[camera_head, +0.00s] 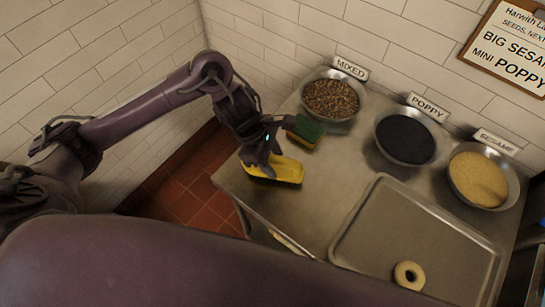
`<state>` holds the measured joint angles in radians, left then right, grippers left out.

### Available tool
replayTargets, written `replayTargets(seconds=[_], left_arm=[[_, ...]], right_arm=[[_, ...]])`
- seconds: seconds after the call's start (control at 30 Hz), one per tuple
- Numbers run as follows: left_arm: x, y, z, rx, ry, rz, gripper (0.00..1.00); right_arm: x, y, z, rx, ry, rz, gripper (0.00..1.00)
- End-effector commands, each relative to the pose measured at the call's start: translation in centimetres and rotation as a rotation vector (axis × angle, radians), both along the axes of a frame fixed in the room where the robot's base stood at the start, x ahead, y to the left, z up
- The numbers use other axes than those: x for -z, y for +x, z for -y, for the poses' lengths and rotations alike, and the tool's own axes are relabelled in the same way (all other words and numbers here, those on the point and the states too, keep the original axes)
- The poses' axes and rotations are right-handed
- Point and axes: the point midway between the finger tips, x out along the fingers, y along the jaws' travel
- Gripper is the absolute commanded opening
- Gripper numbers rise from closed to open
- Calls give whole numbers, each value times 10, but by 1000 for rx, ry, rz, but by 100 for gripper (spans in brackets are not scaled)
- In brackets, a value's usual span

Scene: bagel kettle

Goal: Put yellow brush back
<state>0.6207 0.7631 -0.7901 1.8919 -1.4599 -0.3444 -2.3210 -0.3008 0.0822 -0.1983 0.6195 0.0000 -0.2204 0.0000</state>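The yellow brush (287,170) is at the left corner of the steel table, with dark bristles along its lower edge. My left gripper (262,165) reaches down onto the left part of the brush, and its fingers cover some of it. The gap between the fingers is hidden, so I cannot tell whether they are closed on the brush or just beside it. I also cannot tell whether the brush rests on the table or is slightly raised. My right gripper is not in view.
A green and yellow sponge (305,132) lies just behind the brush. Bowls of mixed seeds (331,99), poppy (405,138) and sesame (478,180) line the wall. A tray (372,228) with a bagel (409,275) fills the front right. Bare table (320,195) lies between brush and tray.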

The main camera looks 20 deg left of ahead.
Motion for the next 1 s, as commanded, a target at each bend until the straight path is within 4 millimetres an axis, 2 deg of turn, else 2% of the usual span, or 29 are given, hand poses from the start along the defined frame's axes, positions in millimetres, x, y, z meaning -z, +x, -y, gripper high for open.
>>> replayTargets(seconds=[0.17, 0.3, 0.7, 0.83, 1.0], left_arm=[[-1, 0, 0, 0, 0, 0, 45], [-10, 1, -3, 0, 1, 4, 45], [-82, 0, -33, 0, 3, 7, 45], [-100, -1, -40, 0, 2, 4, 45], [-111, -2, -45, -1, 1, 2, 45]], right_arm=[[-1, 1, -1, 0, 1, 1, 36], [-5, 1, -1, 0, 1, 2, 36], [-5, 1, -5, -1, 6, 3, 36], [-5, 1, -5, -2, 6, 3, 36], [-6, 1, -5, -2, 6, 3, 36]])
